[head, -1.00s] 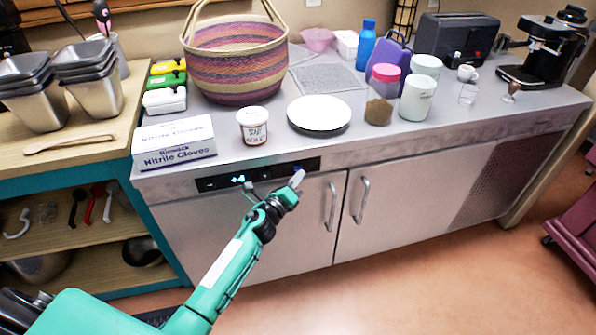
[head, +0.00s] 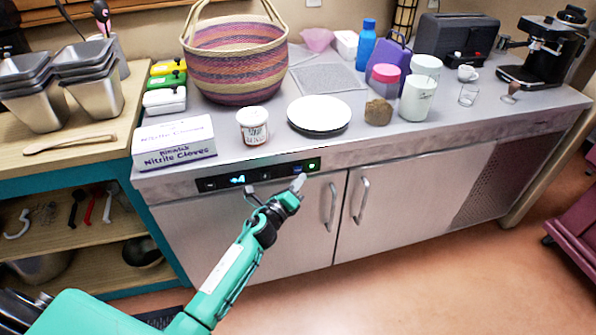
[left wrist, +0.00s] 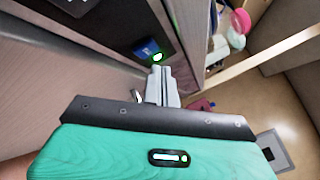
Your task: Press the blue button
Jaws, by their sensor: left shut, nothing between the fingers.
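The blue button (head: 298,169) is near the right end of a dark control panel (head: 221,182) on the front of the metal counter. A green light (head: 312,166) glows just right of it. In the left wrist view the blue button (left wrist: 146,47) shows just beyond the fingertips, with the green light beside it. My left gripper (head: 299,182) is shut and empty, its tips just below the button in the head view. I cannot tell whether they touch it. My right gripper is not in view.
Cabinet doors with two upright handles (head: 331,207) are below and right of the panel. On the counter above stand a glove box (head: 175,147), a white tub (head: 252,126) and plates (head: 318,115).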

